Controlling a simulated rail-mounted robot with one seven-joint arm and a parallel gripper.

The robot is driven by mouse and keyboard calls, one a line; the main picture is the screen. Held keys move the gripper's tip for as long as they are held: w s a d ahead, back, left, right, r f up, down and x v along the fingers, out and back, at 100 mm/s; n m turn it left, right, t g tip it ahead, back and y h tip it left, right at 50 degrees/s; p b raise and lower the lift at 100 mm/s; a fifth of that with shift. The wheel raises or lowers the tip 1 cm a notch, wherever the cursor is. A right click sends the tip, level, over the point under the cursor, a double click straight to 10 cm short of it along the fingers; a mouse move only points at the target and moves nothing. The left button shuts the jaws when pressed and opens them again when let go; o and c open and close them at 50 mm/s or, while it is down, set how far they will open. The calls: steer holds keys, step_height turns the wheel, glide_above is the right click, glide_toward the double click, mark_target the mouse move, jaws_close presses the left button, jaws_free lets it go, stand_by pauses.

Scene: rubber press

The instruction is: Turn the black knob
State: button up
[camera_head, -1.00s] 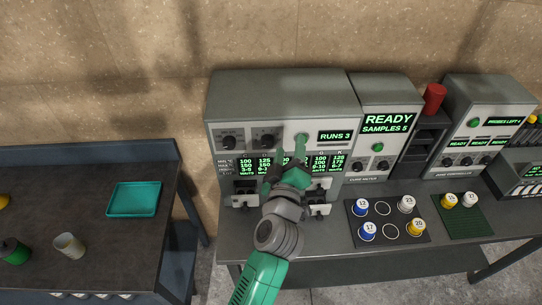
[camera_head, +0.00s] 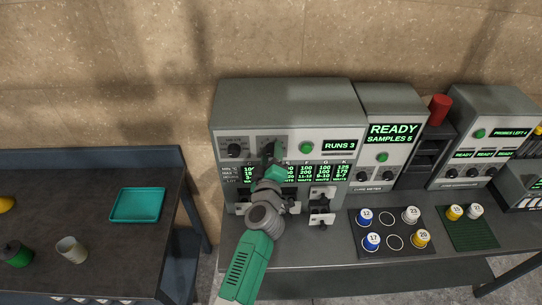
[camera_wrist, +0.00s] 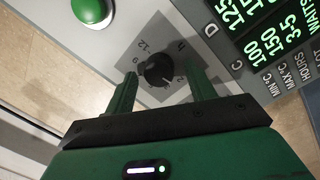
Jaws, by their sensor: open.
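In the wrist view a black knob (camera_wrist: 158,70) with a pale pointer mark sits on a grey square dial with numbers around it. My gripper (camera_wrist: 162,86) is open, with one green finger to each side of the knob. A gap shows between each finger and the knob, and I cannot tell how deep the fingertips reach. In the head view my gripper (camera_head: 271,151) is in front of the second dial on the large grey press (camera_head: 290,98) and hides most of that knob. Another black knob (camera_head: 235,150) is left of it.
A green button (camera_head: 306,149) is just right of my gripper on the press; it also shows in the wrist view (camera_wrist: 91,10). A lit settings display lies below the dials. A sample tray (camera_head: 374,250) with several numbered spools is on the bench at right.

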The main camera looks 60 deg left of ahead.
steer(key=shift+c, duration=0.4)
steer(key=c, duration=0.9)
